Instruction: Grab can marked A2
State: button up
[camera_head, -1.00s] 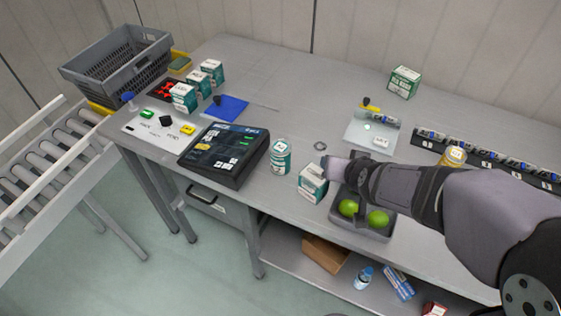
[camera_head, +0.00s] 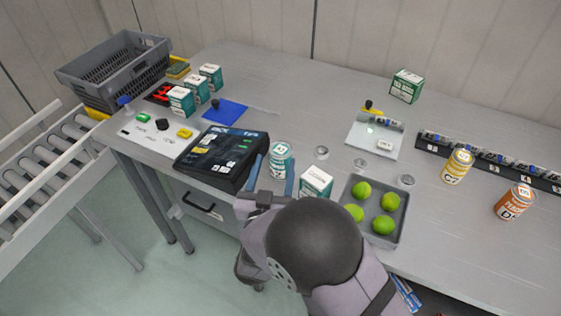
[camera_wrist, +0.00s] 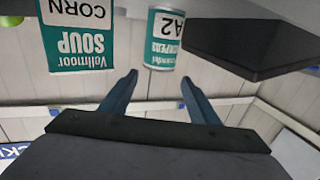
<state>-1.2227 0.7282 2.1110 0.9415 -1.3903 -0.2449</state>
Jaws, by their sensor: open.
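The can marked A2 (camera_head: 281,160), teal and white, stands upright on the grey table beside the black screen device. In the wrist view the A2 can (camera_wrist: 165,38) appears upside down, just past my fingertips and roughly lined up with the gap between them. My gripper (camera_head: 273,170) is open and empty, its two blue fingers pointing at the can from the table's front side. In the head view the fingertips overlap the sides of the can's lower part. I cannot tell whether they reach around it. The wrist view shows both fingers (camera_wrist: 159,78) spread apart.
A Vollmoer corn soup box (camera_head: 316,181) stands close to the right of the can, also in the wrist view (camera_wrist: 76,35). The black screen device (camera_head: 222,155) is close on the left. A grey tray of limes (camera_head: 400,228), a yellow can (camera_head: 457,166) and an orange can (camera_head: 514,202) stand right.

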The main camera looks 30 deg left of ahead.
aim_at(279, 163)
notch_tip(279, 163, down, 3)
jog(key=shift+f, duration=0.15)
jog(key=shift+p+x, duration=1.45)
jog(key=shift+x, duration=2.2)
jog(key=shift+d, duration=0.15)
jog(key=c, duration=1.1)
jog(key=shift+r, duration=0.2)
jog(key=shift+r+b, duration=0.85)
jog(key=shift+r, duration=4.05)
